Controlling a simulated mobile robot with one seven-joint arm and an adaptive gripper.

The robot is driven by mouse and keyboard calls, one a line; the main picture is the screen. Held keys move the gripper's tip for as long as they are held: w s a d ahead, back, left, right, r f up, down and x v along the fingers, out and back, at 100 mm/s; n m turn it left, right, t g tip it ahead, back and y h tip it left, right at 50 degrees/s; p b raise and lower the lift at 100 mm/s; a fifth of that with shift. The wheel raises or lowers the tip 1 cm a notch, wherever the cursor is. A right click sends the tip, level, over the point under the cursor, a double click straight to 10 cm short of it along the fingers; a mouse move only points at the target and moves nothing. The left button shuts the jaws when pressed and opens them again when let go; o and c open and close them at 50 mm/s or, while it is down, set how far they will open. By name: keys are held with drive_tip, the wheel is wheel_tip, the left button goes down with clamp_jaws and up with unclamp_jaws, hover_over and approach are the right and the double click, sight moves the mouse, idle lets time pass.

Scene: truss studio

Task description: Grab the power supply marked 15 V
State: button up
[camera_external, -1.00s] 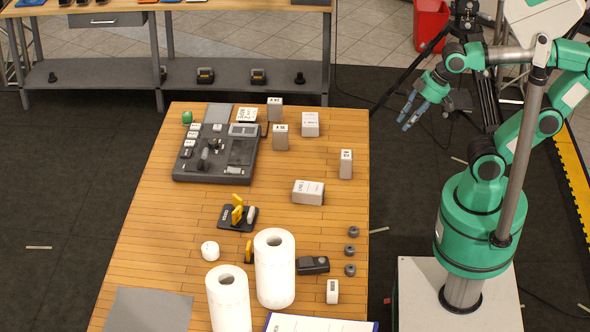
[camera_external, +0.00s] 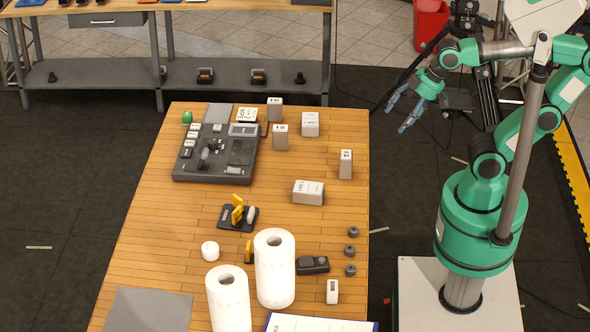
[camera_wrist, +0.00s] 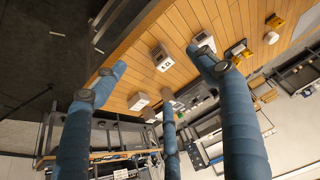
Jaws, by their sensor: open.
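Several grey-white box-shaped units stand on the wooden table: two at the back (camera_external: 275,109) and (camera_external: 310,124), one upright in front of them (camera_external: 280,137), one upright at the right edge (camera_external: 346,164), and a wider one (camera_external: 308,192) nearer the middle. Their printed labels are too small to read surely, so I cannot tell which is marked 15 V. My gripper (camera_external: 398,113) is open and empty, in the air to the right of the table's back right corner. In the wrist view, its blue fingers are spread, with a labelled box (camera_wrist: 162,60) beyond them.
A dark console (camera_external: 217,155) lies at the table's back left. Two white paper rolls (camera_external: 274,270) and (camera_external: 229,300) stand at the front. Small dark knobs (camera_external: 351,250) line the right edge. The table's left side is mostly clear.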

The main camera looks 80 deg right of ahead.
drive_tip(key=w+d+r+p, duration=0.25)
drive_tip(key=w+p, duration=0.25)
drive_tip(key=w, duration=0.6)
drive_tip(key=g+p, duration=0.1)
drive_tip(key=p, duration=1.4)
hover_over(284, 126)
drive_tip(key=s, duration=0.4)
wheel_tip(284, 126, down, 12)
drive_tip(key=shift+w+d+f+b, duration=0.1)
drive_tip(key=shift+b, duration=0.2)
drive_tip(key=shift+x, duration=4.3)
drive_tip(key=shift+x, duration=2.6)
